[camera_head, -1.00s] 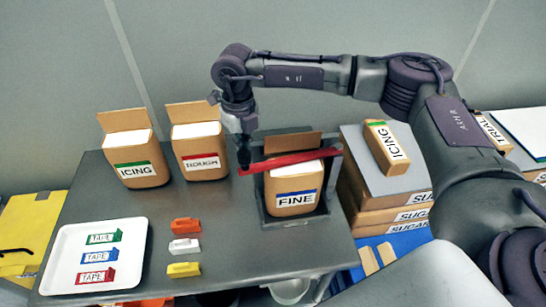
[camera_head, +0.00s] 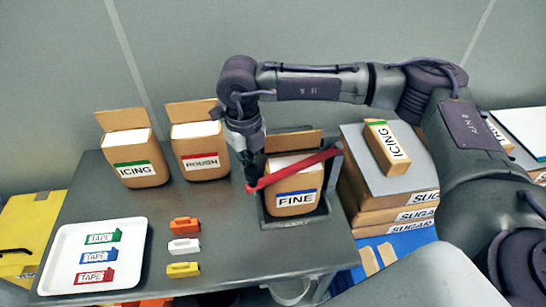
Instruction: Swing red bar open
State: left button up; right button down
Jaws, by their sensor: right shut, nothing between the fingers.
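The red bar (camera_head: 298,169) runs across the front of the box labelled FINE (camera_head: 293,197), above its label. Its right end is at the dark frame post (camera_head: 338,172) beside the box. Its left end sticks out toward the front and sits lower in the picture. My right gripper (camera_head: 252,187) is shut with nothing between its fingers, and its tips are at the bar's left end, seemingly touching it. The FINE box stands open in the dark frame. My left gripper is not in view.
Open boxes labelled ICING (camera_head: 134,160) and ROUGH (camera_head: 201,157) stand left of the gripper. A white tray (camera_head: 66,242) holds tape packs. Orange, white and yellow clips lie near the middle. Stacked sugar boxes (camera_head: 393,217) with another ICING box (camera_head: 387,148) stand at right.

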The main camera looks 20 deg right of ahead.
jog(key=s+d+b, duration=0.2)
jog(key=s+d, duration=0.1)
jog(key=s, duration=0.5)
jog(key=s+d+b, duration=0.2)
jog(key=s+b, duration=0.1)
jog(key=s, duration=0.6)
jog(key=shift+d, duration=0.4)
dwell(1.1)
jog(key=s+d+b, duration=0.7)
jog(key=d+b, duration=0.4)
jog(key=b, duration=0.1)
jog(key=shift+s, duration=0.2)
dwell(1.6)
